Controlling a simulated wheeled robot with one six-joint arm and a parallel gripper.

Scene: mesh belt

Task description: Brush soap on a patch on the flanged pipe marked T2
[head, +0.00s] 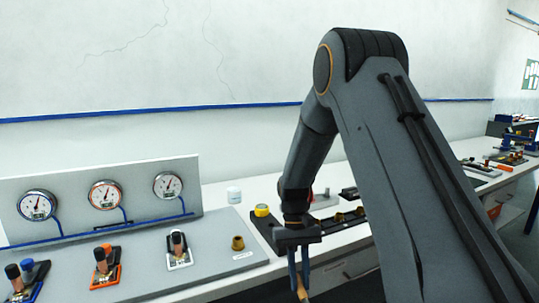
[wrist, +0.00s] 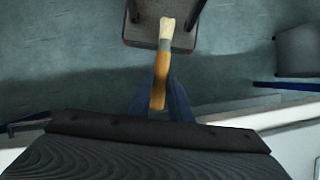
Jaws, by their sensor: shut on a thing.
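My gripper (head: 298,280) hangs down in front of the bench edge in the head view. It is shut on a brush. In the wrist view the brush has an orange-brown wooden handle (wrist: 159,84), a grey ferrule and pale bristles (wrist: 167,27) that point away from my gripper (wrist: 162,103). The blue fingers stand on both sides of the handle. Only a small part of the brush (head: 302,294) shows in the head view. I cannot make out a flanged pipe marked T2 or a soap patch in either view; my arm hides part of the bench.
The grey panel (head: 115,277) at left carries three gauges and several handled fittings. A brass fitting (head: 238,243), a white jar (head: 234,195) and a yellow-topped item (head: 262,211) stand near my gripper. In the wrist view, a grey-topped stand (wrist: 140,35) is over the floor beyond the brush.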

